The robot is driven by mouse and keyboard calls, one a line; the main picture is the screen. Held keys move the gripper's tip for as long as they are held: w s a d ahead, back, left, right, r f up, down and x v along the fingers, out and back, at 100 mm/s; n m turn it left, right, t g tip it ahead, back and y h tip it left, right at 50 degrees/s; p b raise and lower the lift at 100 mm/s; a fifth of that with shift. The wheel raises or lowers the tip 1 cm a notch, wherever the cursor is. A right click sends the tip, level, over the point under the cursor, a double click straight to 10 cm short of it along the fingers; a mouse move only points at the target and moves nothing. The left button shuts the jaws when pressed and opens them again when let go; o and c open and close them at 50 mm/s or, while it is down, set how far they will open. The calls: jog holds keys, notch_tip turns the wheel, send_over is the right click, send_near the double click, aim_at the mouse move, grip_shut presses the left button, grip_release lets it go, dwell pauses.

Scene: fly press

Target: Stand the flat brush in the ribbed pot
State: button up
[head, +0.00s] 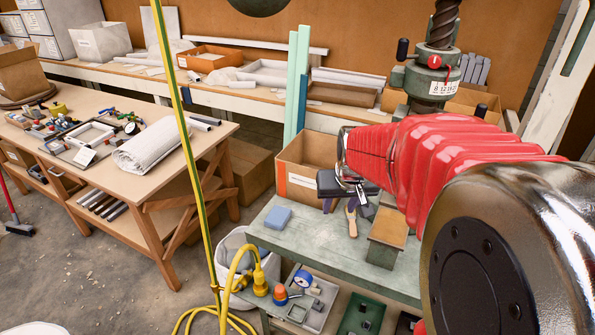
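My gripper (347,208) hangs over the middle of the grey-green bench (272,241), at the end of my red-sleeved arm. Its two dark fingers appear spread apart. A small tan, wooden-looking piece, likely the flat brush (352,228), shows between and just below the fingers. I cannot tell whether a finger touches it. I cannot make out the ribbed pot; the gripper and arm hide part of the bench.
A blue block (278,218) lies at the bench's left. A brown-topped block (388,236) stands right of the gripper. An open cardboard box (300,180) is behind. A yellow pole (184,130) rises at left. The press (430,78) is at upper right.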

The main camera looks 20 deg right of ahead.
jog(key=w+d+f+m, duration=0.1)
jog(key=w+d+f, duration=0.2)
jog(key=d+f, duration=0.3)
jog(key=d, duration=0.3)
send_near(353, 226)
jog(key=shift+w+d+f, duration=0.1)
jog(key=shift+w+f, duration=0.55)
jog(key=shift+f, duration=0.2)
jog(key=shift+x, duration=2.75)
jog(key=shift+s, duration=0.1)
jog(key=shift+c, duration=0.5)
grip_shut()
